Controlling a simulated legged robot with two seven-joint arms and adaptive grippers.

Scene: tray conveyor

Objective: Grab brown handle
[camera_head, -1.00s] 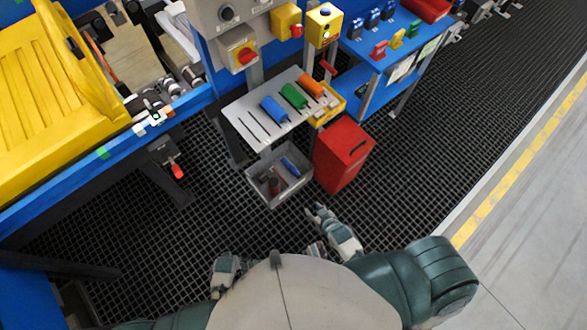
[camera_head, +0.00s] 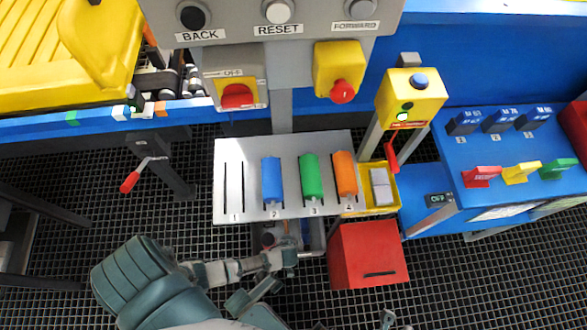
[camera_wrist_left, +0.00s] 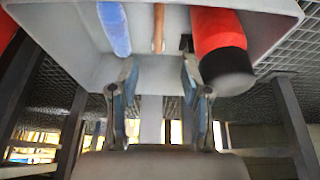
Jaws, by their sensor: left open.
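A thin brown handle (camera_wrist_left: 158,28) lies in the grey bin (camera_wrist_left: 270,12), between a blue handle (camera_wrist_left: 114,27) and a thick red cylinder (camera_wrist_left: 214,30) with a black end. My left gripper (camera_wrist_left: 158,82) is open and empty, its fingers pointing into the bin on either side of the brown handle's line, short of its near end. In the head view my left gripper (camera_head: 287,250) is at the bin (camera_head: 316,236) below the slotted panel; the brown handle cannot be made out there. My right gripper (camera_head: 390,320) shows only partly at the bottom edge.
A grey slotted panel (camera_head: 230,195) with blue (camera_head: 271,179), green (camera_head: 311,177) and orange (camera_head: 345,174) handles overhangs the bin. A red box (camera_head: 365,255) stands right of the bin. A red-tipped lever (camera_head: 130,181) is at the left.

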